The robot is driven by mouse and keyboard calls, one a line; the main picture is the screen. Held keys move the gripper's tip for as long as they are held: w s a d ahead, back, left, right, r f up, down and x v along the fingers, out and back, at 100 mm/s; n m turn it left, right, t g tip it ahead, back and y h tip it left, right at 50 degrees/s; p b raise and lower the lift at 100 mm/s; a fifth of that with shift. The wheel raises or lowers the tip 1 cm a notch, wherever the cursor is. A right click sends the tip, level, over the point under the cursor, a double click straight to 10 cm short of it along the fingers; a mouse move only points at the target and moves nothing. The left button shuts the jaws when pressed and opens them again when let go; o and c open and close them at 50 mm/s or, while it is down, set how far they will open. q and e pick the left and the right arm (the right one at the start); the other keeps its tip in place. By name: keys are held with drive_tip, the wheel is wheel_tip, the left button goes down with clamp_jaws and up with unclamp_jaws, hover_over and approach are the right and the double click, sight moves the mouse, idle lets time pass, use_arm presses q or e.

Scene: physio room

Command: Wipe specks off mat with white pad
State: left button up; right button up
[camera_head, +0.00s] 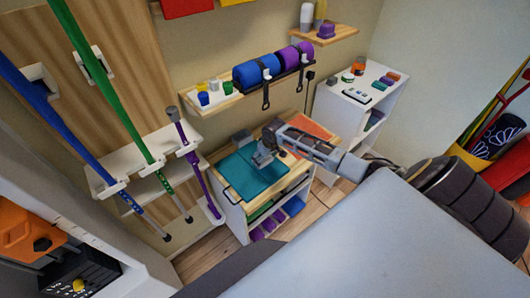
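The teal mat (240,176) lies on the wooden top of a low white cabinet in the middle of the view. My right gripper (264,160) comes in from the right and points down over the mat's upper right part. Its fingertips are small and dark here, so I cannot tell whether they are open or shut, or whether they touch the mat. I cannot make out the white pad; the gripper may hide it. No specks can be told on the mat at this size. My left gripper is not in view.
A grey block (241,137) stands at the mat's back edge. An orange sheet (309,126) lies right of the gripper. A wall shelf (215,104) with blue and purple rolls hangs behind. A white shelf unit (335,104) stands right. Poles lean at left.

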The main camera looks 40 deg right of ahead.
drive_tip(key=shift+w+a+b, duration=0.15)
drive_tip(key=shift+w+b, duration=0.25)
drive_tip(key=shift+w, duration=1.35)
drive_tip(key=shift+w, duration=0.1)
drive_tip(key=shift+w+a+b, duration=0.1)
drive_tip(key=shift+w+b, duration=0.6)
drive_tip(key=shift+w, duration=1.05)
drive_tip(key=shift+d+f, duration=0.1)
drive_tip(key=shift+d, duration=0.5)
drive_tip(key=shift+s, duration=0.1)
